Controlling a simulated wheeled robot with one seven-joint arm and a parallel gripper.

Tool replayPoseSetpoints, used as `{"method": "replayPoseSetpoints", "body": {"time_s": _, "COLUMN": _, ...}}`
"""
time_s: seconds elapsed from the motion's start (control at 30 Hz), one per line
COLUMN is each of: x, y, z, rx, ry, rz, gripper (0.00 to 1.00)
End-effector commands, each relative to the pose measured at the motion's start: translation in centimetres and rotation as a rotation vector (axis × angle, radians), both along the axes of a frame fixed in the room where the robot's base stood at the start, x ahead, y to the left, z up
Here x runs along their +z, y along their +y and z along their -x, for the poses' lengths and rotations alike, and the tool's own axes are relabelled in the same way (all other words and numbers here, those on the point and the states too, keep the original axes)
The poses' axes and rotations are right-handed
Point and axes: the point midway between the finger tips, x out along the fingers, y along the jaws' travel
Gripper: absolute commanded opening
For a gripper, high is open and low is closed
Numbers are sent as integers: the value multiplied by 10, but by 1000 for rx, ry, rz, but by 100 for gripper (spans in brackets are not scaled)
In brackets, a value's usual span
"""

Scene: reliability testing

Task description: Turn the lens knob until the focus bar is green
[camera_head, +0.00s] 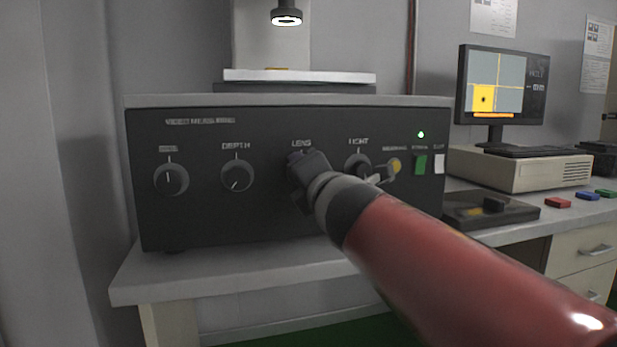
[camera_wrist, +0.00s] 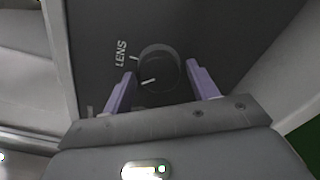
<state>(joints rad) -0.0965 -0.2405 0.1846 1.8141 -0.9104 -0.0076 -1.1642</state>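The lens knob (camera_wrist: 162,72) is a round black dial under the white LENS label in the wrist view. Its white pointer line aims left and slightly down, away from the printed tick beside the label. My gripper (camera_wrist: 160,70) has its two purple fingers apart, one on each side of the knob, with a thin gap seeming to show. In the head view my gripper (camera_head: 306,172) is at the panel below LENS and hides the knob. The monitor (camera_head: 512,84) shows an orange bar (camera_head: 493,115) along the bottom of its picture; it is not green.
The dark panel also carries a left knob (camera_head: 171,179), the DEPTH knob (camera_head: 237,176) and the LIGHT knob (camera_head: 358,165), close to my gripper's right. A yellow button (camera_head: 394,166), a green switch (camera_head: 420,165) and a white switch (camera_head: 439,164) sit farther right.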

Motion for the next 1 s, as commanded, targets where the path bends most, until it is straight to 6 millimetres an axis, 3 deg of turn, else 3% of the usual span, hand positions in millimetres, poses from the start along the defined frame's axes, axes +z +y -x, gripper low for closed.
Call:
{"method": "replayPoseSetpoints", "body": {"time_s": 0.37, "x": 2, "y": -1, "z": 3, "rx": -1, "ry": -2, "rz": -1, "gripper": 66}}
{"method": "replayPoseSetpoints", "body": {"time_s": 0.8, "x": 3, "y": -18, "z": 66, "rx": 1, "ry": -3, "rz": -2, "gripper": 66}}
{"method": "replayPoseSetpoints", "body": {"time_s": 1.0, "x": 1, "y": -22, "z": 75, "rx": 0, "ry": -1, "rz": -1, "gripper": 66}}
